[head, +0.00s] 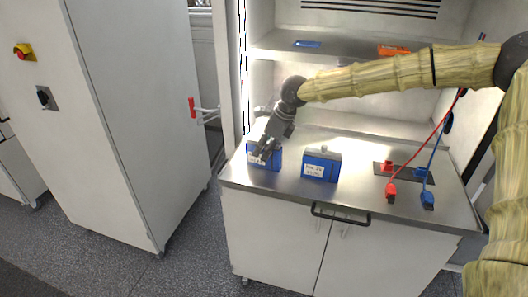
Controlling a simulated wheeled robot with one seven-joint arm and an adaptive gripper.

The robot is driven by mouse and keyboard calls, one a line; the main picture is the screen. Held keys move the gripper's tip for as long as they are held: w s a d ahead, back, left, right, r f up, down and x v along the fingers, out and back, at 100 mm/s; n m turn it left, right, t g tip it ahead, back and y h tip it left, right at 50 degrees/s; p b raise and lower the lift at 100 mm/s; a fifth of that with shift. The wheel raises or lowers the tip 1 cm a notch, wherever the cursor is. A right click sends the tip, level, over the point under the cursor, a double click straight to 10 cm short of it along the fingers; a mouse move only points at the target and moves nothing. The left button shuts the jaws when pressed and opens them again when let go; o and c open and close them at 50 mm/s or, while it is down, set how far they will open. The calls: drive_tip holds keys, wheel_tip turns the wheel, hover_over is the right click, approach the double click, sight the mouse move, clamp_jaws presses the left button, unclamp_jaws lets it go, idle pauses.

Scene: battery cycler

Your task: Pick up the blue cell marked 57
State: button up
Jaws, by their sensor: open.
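Two blue cells with white labels stand on the metal worktop (350,205). The left blue cell (270,161) is partly hidden behind my gripper. The right blue cell (321,166) is in full view, with a small knob on top. The label print is too small to read for certain, so I cannot tell which cell is marked 57. My gripper (264,152) is open and points down at the upper part of the left cell. I cannot tell whether its fingers touch the cell.
A red plug (391,189) and a blue plug (428,197) on cables lie at the right of the worktop. A shelf (340,52) above holds a flat blue item (307,44) and an orange one (393,50). A tall grey cabinet (140,110) stands at left.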

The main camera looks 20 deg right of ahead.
drive_tip(key=shift+x, duration=0.85)
clamp_jaws()
drive_tip(key=shift+r, duration=0.15)
